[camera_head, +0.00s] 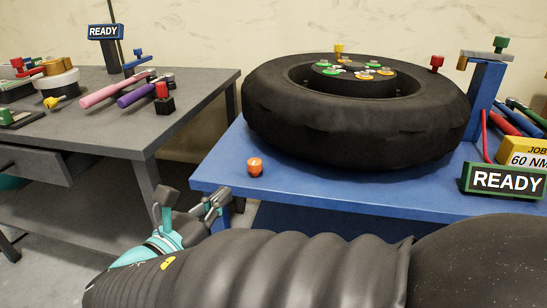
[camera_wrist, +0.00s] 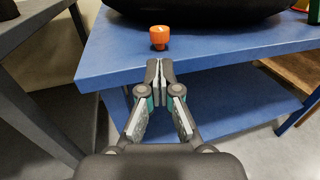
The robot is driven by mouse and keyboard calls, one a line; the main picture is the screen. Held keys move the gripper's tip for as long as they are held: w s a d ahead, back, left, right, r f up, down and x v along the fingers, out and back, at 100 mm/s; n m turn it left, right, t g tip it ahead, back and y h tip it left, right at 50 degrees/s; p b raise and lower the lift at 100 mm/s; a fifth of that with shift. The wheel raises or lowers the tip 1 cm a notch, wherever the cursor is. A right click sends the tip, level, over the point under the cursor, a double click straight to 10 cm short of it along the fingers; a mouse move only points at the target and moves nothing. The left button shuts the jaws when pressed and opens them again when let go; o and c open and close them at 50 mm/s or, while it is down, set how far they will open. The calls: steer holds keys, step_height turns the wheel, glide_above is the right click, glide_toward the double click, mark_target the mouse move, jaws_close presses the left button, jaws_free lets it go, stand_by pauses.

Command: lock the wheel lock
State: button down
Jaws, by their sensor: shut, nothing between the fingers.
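A large black tyre (camera_head: 350,125) lies flat on the blue table, with several coloured nuts around its hub (camera_head: 350,78). A small orange knob (camera_head: 255,167) stands on the table near its front left corner; it also shows in the wrist view (camera_wrist: 159,37). A red knob (camera_head: 437,63) stands at the tyre's right rear, and a yellow one (camera_head: 339,49) behind it. No part is labelled as the wheel lock, so I cannot tell which it is. My gripper (camera_wrist: 160,70) is shut and empty, just in front of the orange knob and apart from it.
The blue table (camera_head: 225,178) has a free strip in front of the tyre. A blue post (camera_head: 486,98) with a grey lever and a READY sign (camera_head: 502,181) stand at right. A grey bench (camera_head: 105,130) with coloured tools is at left, across a gap.

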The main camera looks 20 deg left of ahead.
steer(key=s, duration=0.2)
steer(key=s+a, duration=0.1)
steer(key=s, duration=0.2)
steer(key=shift+s+a, duration=0.1)
steer(key=shift+s, duration=0.1)
step_height(320, 180, down, 10)
steer(key=s+d+m+g, duration=0.2)
steer(key=d+m+g, duration=0.1)
steer(key=m+g, duration=0.15)
steer(key=d+f+m+g, duration=0.5)
steer(key=d+m+g, duration=0.3)
steer(key=d+m, duration=0.25)
steer(key=d+r+m+y, duration=0.1)
steer(key=d+r+m, duration=0.2)
steer(key=d+m, duration=0.6)
steer(key=w+d+r+m+y, duration=0.1)
steer(key=d+r+m, duration=0.3)
steer(key=d+m, duration=0.5)
steer(key=d+y, duration=0.1)
steer(key=d, duration=0.6)
steer(key=shift+w+d+m, duration=0.15)
steer(key=shift+w+m, duration=0.15)
steer(key=shift+m, duration=0.1)
